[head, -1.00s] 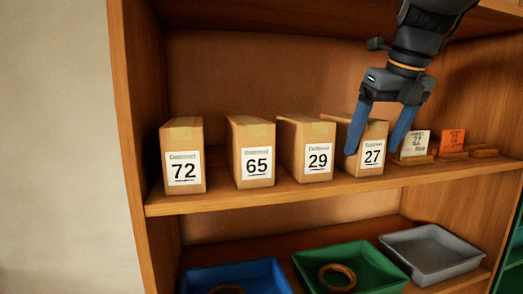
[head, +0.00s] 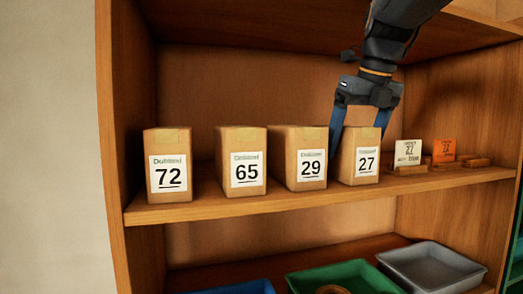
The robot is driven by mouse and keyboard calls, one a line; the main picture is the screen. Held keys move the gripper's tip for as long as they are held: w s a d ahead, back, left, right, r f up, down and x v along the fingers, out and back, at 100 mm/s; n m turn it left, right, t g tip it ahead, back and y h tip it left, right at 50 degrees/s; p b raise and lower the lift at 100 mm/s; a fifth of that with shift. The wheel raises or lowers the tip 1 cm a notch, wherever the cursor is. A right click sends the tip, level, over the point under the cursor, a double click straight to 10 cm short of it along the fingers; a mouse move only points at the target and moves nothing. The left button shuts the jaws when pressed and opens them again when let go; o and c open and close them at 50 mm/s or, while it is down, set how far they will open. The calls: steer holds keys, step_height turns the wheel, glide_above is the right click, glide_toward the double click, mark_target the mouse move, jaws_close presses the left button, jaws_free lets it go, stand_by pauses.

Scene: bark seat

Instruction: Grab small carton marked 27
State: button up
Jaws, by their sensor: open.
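The small carton marked 27 (head: 365,166) stands upright on the wooden shelf, the rightmost of the row of cartons. My gripper (head: 360,132) comes down from above with its two blue fingers apart. The left finger is at the gap between the 29 and 27 cartons, and the right finger reaches down behind the 27 carton's top right edge. The lower fingertips are partly hidden by the carton. Whether the fingers touch it, I cannot tell.
Cartons marked 29 (head: 311,162), 65 (head: 247,169) and 72 (head: 169,172) stand to the left. A white card (head: 408,152) and an orange card (head: 444,150) stand in wooden holders to the right. Blue, green (head: 340,275) and grey (head: 432,266) trays sit below.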

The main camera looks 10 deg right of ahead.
steer(key=w+p, duration=0.1)
steer(key=w, duration=0.3)
steer(key=shift+w+a, duration=0.15)
steer(key=shift+w, duration=0.25)
steer(key=shift+w+f+p, duration=0.2)
steer(key=shift+f+p, duration=0.1)
steer(key=shift+f, duration=0.3)
steer(key=shift+f, duration=0.25)
steer(key=c, duration=1.4)
steer(key=shift+o, duration=0.2)
steer(key=shift+r, duration=0.1)
steer(key=shift+w+r, duration=0.1)
steer(key=shift+r, duration=0.1)
steer(key=shift+r+p, duration=0.6)
steer(key=shift+p, duration=0.15)
steer(key=shift+r+p, duration=0.2)
steer(key=shift+p, duration=0.1)
